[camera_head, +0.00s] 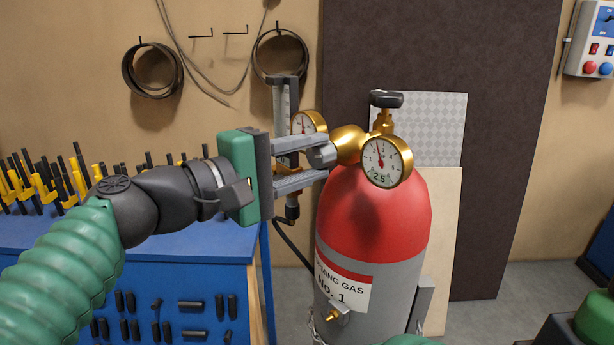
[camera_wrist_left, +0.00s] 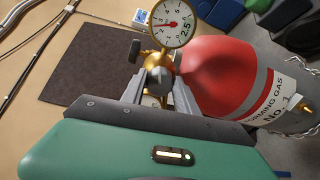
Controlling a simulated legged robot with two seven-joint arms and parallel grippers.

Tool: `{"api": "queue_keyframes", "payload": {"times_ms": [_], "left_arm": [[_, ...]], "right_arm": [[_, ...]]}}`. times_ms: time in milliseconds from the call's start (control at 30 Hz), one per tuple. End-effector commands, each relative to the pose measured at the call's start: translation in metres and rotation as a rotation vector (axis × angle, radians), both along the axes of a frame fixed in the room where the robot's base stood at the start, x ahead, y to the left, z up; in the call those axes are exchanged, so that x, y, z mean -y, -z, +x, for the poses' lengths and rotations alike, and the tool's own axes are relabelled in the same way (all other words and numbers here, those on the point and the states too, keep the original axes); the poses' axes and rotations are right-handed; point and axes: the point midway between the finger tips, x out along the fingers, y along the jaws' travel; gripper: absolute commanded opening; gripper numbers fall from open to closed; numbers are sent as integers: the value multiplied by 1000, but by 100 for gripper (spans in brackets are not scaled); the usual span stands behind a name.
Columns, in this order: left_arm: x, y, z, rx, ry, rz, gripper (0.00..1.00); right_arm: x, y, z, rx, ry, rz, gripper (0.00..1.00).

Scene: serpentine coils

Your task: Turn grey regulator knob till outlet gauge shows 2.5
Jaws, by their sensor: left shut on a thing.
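My left gripper (camera_head: 301,164) comes in from the left and is shut on the grey regulator knob (camera_head: 322,155), one jaw above and one below it. The knob also shows between the jaws in the wrist view (camera_wrist_left: 159,80). The brass regulator sits at the top of a red and grey gas cylinder (camera_head: 374,220). A second gauge (camera_head: 306,122) is partly hidden behind the upper jaw.
A black valve handle (camera_head: 386,99) tops the regulator. A glass flow tube (camera_head: 286,95) stands behind my gripper. A blue workbench (camera_head: 180,250) with yellow and black clamps is at left. A dark panel (camera_head: 490,150) is behind the cylinder. A control box (camera_head: 592,45) hangs at right.

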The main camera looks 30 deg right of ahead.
Motion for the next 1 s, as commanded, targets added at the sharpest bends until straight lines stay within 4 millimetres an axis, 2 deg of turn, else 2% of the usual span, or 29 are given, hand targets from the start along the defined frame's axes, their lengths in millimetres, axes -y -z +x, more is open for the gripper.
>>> {"api": "queue_keyframes", "payload": {"times_ms": [200,700,733,900,1000], "left_arm": [[0,0,1,65,-4,6,0],[0,-1,1,85,-5,10,0],[0,-1,1,85,-5,10,37],[-1,-1,1,84,-3,11,58],[-1,-1,0,84,-3,11,58]], "right_arm": [[0,10,0,0,0,0,74],[0,11,0,0,0,0,74],[0,11,0,0,0,0,74],[0,12,0,0,0,0,74],[0,12,0,0,0,0,74]]}}
